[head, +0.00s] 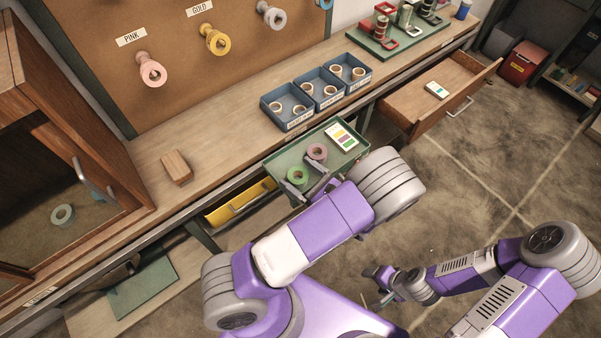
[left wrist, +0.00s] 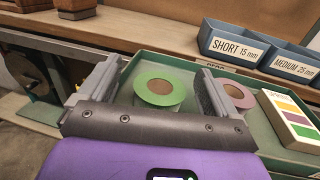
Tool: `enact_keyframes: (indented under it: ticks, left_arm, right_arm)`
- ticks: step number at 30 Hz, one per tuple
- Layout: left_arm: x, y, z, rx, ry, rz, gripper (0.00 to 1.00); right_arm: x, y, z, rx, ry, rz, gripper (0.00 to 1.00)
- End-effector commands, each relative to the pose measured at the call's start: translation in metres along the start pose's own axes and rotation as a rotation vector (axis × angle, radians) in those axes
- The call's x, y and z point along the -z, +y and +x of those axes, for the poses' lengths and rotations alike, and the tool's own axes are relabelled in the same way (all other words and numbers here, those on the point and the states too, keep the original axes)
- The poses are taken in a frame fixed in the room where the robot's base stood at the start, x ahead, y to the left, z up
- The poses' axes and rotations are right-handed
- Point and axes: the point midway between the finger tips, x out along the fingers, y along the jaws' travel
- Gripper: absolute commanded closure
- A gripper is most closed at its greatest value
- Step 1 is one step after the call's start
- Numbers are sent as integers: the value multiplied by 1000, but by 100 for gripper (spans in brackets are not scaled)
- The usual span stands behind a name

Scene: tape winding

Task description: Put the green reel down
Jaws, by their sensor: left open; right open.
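The green reel (head: 289,175) lies flat in the green tray (head: 281,160) on the front side of the bench. In the left wrist view the green reel (left wrist: 159,101) sits between the two spread fingers of my left gripper (left wrist: 155,85), with a gap on each side. My left gripper (head: 305,178) is open over the tray's near edge and holds nothing. My right gripper (head: 378,282) is open and empty, low over the floor, away from the tray.
A mauve reel (head: 317,152) and a card with coloured bars (head: 341,137) share the tray. Blue bins (head: 289,121) with rolls stand behind it. An open drawer (head: 437,103) juts out at right. A wooden block (head: 176,167) lies on the bench. A cabinet stands at left.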

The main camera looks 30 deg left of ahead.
Motion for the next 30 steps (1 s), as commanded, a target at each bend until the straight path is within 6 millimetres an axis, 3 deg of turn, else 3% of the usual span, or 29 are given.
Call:
enact_keyframes:
  ticks: [9,15,21,30]
  left_arm:
    - [-2,-2,-74,10,-2,-3,8]
    - [-1,-2,-105,9,-4,-4,8]
    - [-1,-1,-117,7,-5,-3,8]
    - [-1,-2,-117,7,-5,-3,8]
  right_arm:
    - [-1,-5,-13,0,0,0,32]
    - [-1,-6,-17,0,0,0,32]
    - [-1,-7,-18,0,0,0,32]
    - [-1,-7,-18,0,0,0,32]
